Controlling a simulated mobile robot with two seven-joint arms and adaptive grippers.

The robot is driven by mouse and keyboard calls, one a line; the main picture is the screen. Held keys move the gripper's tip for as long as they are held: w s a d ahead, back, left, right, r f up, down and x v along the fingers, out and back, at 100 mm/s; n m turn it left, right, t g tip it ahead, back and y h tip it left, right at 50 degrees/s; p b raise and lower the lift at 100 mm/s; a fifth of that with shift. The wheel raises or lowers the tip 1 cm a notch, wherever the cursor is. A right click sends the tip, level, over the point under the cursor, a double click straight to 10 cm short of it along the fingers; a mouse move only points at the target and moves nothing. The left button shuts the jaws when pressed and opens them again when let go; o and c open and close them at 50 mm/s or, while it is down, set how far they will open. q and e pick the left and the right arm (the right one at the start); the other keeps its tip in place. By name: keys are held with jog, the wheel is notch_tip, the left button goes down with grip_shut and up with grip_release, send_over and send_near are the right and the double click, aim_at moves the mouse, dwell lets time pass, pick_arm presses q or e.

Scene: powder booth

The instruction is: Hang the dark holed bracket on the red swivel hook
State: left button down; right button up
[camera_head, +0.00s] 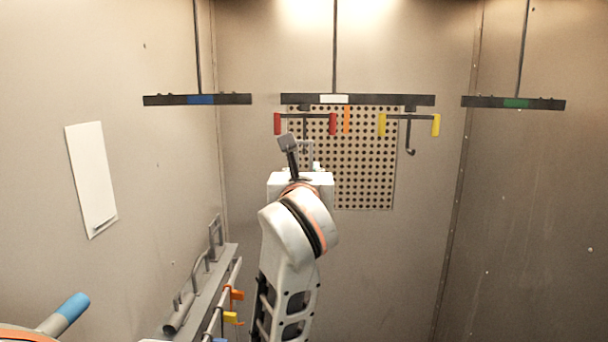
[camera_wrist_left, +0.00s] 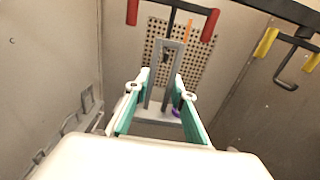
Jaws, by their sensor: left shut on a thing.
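The red swivel hook (camera_head: 305,115) hangs under the middle black bar, with a red grip at each end and a dark stem going down from its centre. It also shows at the top of the left wrist view (camera_wrist_left: 171,17). My left gripper (camera_wrist_left: 161,82) is shut on the grey holed bracket (camera_wrist_left: 172,44), which stands up between its teal fingers. The bracket's upper end overlaps the lower part of the hook's stem in that view. I cannot tell whether they touch. In the head view my left arm hides much of the grip. My right gripper is not in view.
A similar yellow hook (camera_head: 408,117) hangs just right on the same bar (camera_head: 365,99). A perforated panel (camera_head: 368,165) is behind. Bars with blue (camera_head: 225,99) and green (camera_head: 490,102) labels hang at the sides. A rack (camera_head: 205,285) with grey parts stands lower left.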

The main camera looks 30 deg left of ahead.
pick_arm(q)
jog(key=shift+b+x, duration=0.35)
jog(key=shift+x, duration=1.35)
jog(key=shift+f+b, duration=0.3)
jog(key=shift+b, duration=0.25)
jog(key=shift+f, duration=0.35)
jog(key=shift+f+b, duration=0.1)
jog(key=shift+b, duration=0.25)
jog(key=c, duration=1.6)
grip_release()
jog(key=shift+c, duration=0.2)
